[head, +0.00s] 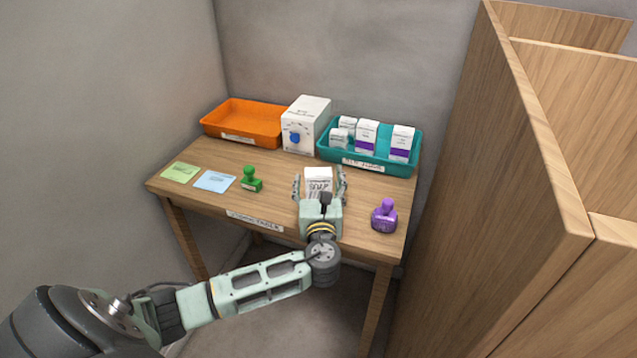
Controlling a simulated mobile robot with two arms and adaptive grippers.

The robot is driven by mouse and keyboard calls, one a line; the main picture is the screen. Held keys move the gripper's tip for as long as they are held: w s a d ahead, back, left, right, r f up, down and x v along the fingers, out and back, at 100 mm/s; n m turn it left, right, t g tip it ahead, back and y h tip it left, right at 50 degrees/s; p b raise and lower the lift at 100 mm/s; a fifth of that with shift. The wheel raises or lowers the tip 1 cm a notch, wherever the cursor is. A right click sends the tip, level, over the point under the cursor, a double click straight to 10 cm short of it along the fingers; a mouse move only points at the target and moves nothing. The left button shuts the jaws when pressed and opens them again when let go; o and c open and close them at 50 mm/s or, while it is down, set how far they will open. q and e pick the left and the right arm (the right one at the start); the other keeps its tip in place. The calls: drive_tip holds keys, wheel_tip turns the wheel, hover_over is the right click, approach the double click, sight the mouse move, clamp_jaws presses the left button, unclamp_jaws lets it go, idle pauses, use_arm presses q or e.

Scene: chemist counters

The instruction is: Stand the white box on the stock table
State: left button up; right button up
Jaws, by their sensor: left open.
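A small white box (318,175) with dark print is on the wooden table (225,160), near the middle. My left gripper (319,183) reaches over the table from the front. Its fingers are open, one on each side of the box. I cannot tell whether either finger touches it. The gripper body hides the lower part of the box. A label (255,222) on the table's front edge ends in what looks like "TABLE"; the rest is too small to read surely. My right gripper is not in view.
Behind stand an orange tray (212,123), empty, a white unit with a blue knob (306,112), and a teal tray (411,168) of several white boxes. A green stamp (250,180), two cards and a purple stamp (384,217) flank the gripper. A wooden partition (480,190) rises at right.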

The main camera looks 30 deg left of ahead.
use_arm(q)
drive_tip(key=v, duration=1.2)
drive_tip(key=shift+b, duration=0.4)
